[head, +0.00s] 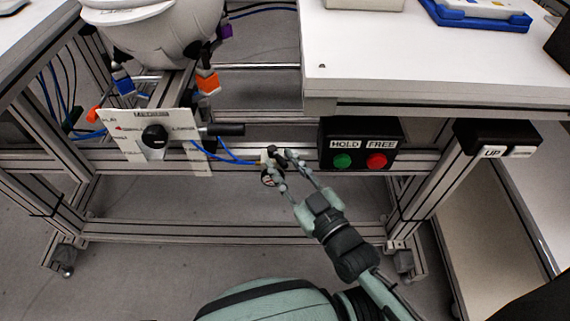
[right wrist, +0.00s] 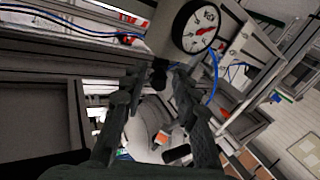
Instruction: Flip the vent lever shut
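My right gripper (head: 281,168) reaches up to a small fitting with a round gauge (head: 269,180) at the frame rail, where blue hoses end. In the right wrist view the gauge (right wrist: 196,27) has a white face and red needle. My right gripper (right wrist: 158,74) has its fingers apart, with a small dark part (right wrist: 159,73) between or just beyond the tips; contact cannot be told. This part may be the vent lever, but its position is unclear. My left gripper is not in view.
A white labelled panel (head: 150,137) with a black knob and black handle (head: 224,130) is left of the gripper. A black box (head: 360,145) with green HOLD and red FREE buttons is right. A white tabletop (head: 400,60) overhangs the frame. Another control box (head: 495,139) is further right.

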